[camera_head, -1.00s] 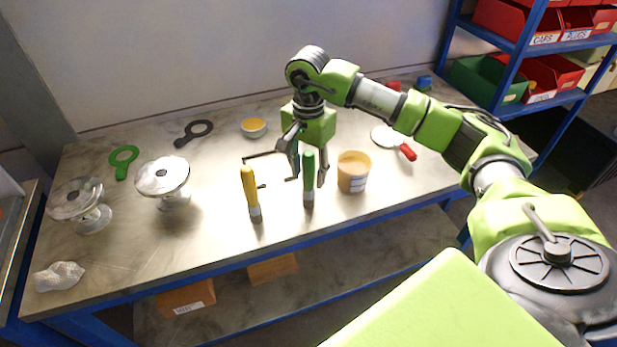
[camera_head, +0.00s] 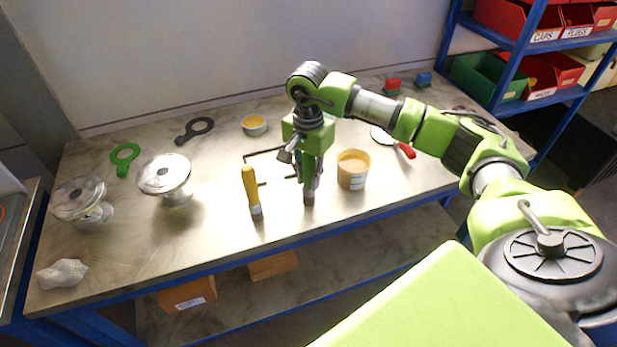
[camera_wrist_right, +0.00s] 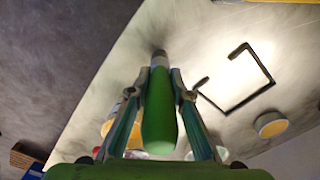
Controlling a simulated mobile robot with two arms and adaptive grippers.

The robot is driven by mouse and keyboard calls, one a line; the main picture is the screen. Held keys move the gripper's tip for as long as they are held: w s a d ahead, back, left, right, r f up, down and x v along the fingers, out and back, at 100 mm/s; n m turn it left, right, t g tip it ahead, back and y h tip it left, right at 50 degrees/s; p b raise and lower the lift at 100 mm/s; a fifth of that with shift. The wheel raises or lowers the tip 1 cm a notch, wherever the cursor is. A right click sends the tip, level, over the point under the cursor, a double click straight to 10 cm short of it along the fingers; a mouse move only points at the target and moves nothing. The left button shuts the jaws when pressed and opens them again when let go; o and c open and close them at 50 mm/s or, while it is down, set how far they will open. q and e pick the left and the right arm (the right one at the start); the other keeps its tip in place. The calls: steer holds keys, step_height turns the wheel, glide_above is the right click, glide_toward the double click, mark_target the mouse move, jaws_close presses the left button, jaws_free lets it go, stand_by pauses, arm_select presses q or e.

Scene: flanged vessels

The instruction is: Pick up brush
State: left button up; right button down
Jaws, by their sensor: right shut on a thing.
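A green-handled brush (camera_head: 308,198) stands upright at the middle of the bench, near the front edge. My right gripper (camera_head: 308,181) points down and is shut around its handle, hiding most of it in the head view. In the right wrist view the green handle (camera_wrist_right: 160,112) lies between the two fingers, with the brush's far end on or close to the bench top; I cannot tell if they touch. A yellow-handled brush (camera_head: 251,190) stands upright just to the left, apart from the gripper. My left gripper is not in view.
A tub of tan paste (camera_head: 352,170) stands close to the right of the gripper. A thin black angled tool (camera_head: 265,153) lies behind. Two flanged glass vessels (camera_head: 165,175) (camera_head: 80,200) stand on the left. A red-handled round tool (camera_head: 406,151) lies to the right.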

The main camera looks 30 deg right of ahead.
steer(key=shift+w+r, duration=0.1)
steer(key=shift+r, duration=0.5)
steer(key=s+a+r+b, duration=0.4)
steer(key=s+a+r, duration=0.3)
steer(key=s+r, duration=0.4)
steer(key=shift+s+r, duration=0.4)
steer(key=shift+s, duration=0.25)
steer(key=shift+w+a, duration=0.1)
steer(key=shift+w, duration=0.05)
stand_by(0.5)
